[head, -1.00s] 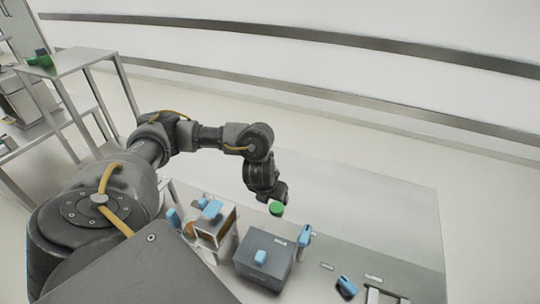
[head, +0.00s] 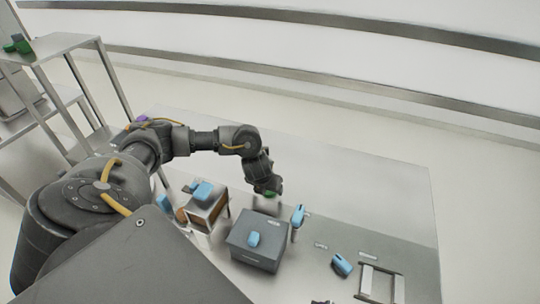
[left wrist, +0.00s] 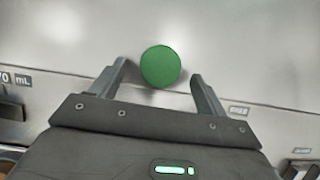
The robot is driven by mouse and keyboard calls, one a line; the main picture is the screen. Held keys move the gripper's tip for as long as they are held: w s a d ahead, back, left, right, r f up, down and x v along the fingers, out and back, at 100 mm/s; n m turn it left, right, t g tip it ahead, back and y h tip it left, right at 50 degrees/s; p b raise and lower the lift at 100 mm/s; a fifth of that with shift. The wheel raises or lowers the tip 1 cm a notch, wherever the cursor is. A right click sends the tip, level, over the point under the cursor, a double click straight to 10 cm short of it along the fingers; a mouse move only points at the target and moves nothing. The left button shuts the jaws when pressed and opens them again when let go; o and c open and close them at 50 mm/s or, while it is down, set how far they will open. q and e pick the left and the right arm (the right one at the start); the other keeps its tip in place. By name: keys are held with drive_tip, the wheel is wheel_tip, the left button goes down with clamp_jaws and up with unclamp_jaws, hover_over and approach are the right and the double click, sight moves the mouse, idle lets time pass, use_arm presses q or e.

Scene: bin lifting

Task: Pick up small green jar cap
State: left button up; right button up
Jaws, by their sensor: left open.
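The small green jar cap (left wrist: 160,66) is a round green disc in the left wrist view. It lies between the two fingertips of my left gripper (left wrist: 159,72), with visible space on both sides. The fingers are open. In the head view, only a bit of the green cap (head: 271,194) shows, just under my left gripper (head: 268,191), which hides most of it. A pale shape shows below the cap; I cannot tell what it is. My right gripper cannot be made out.
The table's back right (head: 370,185) is clear. A shelf (head: 58,45) stands at left.

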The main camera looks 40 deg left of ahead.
use_arm(q)
drive_tip(key=shift+x, duration=0.8)
drive_tip(key=shift+d, duration=0.1)
drive_tip(key=shift+c, duration=0.4)
drive_tip(key=c, duration=1)
drive_tip(key=shift+o, duration=0.2)
